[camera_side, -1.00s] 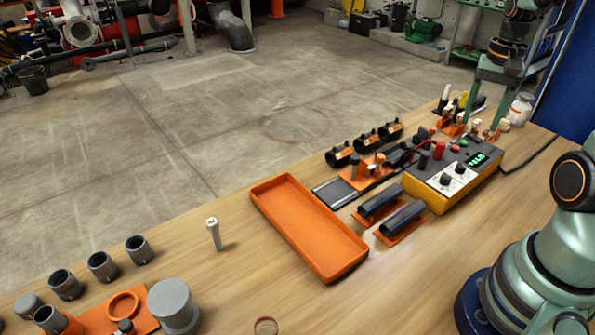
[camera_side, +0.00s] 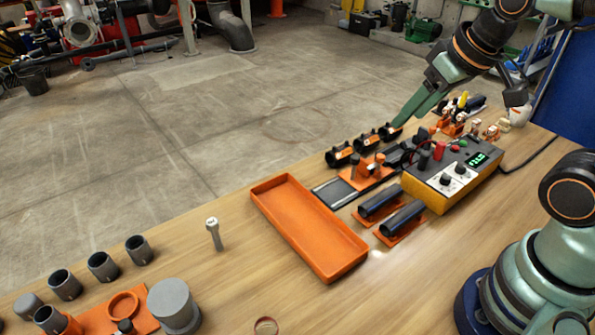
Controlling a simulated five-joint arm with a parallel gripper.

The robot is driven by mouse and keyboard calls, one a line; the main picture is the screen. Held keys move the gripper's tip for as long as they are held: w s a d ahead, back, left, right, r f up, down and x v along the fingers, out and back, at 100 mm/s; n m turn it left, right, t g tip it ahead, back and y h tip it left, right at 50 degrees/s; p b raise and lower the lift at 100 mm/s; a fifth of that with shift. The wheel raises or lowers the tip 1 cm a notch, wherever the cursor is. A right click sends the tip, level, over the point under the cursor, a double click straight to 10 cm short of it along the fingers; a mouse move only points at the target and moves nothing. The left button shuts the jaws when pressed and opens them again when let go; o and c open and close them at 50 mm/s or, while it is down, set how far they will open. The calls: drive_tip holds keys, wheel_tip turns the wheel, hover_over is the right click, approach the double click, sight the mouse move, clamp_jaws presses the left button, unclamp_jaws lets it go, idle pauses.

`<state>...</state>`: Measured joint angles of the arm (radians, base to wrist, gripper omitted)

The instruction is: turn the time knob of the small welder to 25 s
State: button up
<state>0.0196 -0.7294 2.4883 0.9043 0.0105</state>
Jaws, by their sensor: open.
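The small welder (camera_side: 428,197) is a yellow box with a dark grey top, right of centre on the table. Its top carries a lit green display (camera_side: 477,159), too small to read surely. Two black knobs, a nearer one (camera_side: 446,180) and a farther one (camera_side: 460,169), sit on a white panel. I cannot tell which is the time knob or read their settings. My gripper (camera_side: 401,118) is open and empty, its green fingers slanting down to the left, above and beyond the welder. It touches neither knob. The fingers partly overlap in this view.
Red and black posts (camera_side: 439,151) rise from the welder's far side. Black fittings (camera_side: 367,142) stand behind a grey rail (camera_side: 335,193). Black pipes on orange holders (camera_side: 402,218) lie left of the welder. An orange tray (camera_side: 290,240) is further left.

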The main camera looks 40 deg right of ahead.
drive_tip(key=shift+s+a, duration=0.1)
drive_tip(key=shift+a, duration=0.25)
